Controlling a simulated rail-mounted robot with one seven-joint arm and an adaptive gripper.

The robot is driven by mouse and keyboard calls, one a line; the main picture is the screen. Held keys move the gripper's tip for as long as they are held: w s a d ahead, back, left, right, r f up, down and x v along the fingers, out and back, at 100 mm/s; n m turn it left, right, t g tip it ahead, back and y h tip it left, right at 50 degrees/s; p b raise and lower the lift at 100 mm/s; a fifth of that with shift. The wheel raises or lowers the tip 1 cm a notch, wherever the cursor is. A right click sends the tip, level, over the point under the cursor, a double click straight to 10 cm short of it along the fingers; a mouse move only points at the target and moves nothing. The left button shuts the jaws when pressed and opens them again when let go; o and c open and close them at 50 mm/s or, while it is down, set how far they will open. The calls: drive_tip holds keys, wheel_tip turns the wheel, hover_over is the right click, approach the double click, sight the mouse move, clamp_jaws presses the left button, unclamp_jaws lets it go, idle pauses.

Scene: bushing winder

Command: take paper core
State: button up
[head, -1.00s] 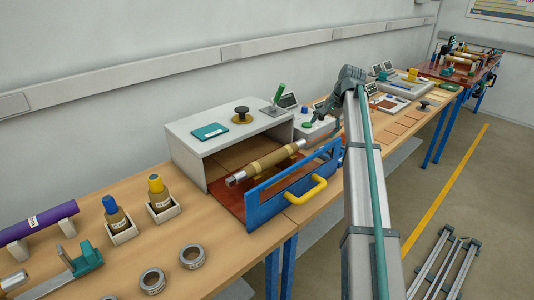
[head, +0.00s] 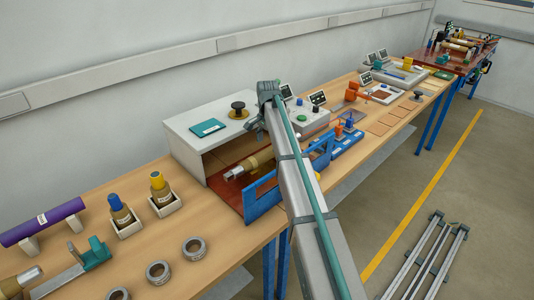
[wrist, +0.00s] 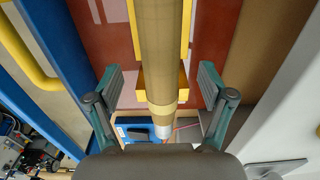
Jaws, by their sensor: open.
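The paper core, a tan cylinder with a metal end, lies on yellow supports inside a white box with a blue front. In the head view the paper core (head: 260,162) is partly hidden behind my arm. In the wrist view the paper core (wrist: 161,45) runs from the top down the middle, its metal end near the palm. My gripper (wrist: 160,80) is open, with one finger on each side of the core and a visible gap to both.
Bottles in trays (head: 125,232) stand left.

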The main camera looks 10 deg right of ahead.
sight(267, 149)
drive_tip(key=shift+a+f+p, duration=0.1)
drive_tip(key=shift+f+p, duration=1.25)
drive_tip(key=shift+f, duration=1.35)
clamp_jaws()
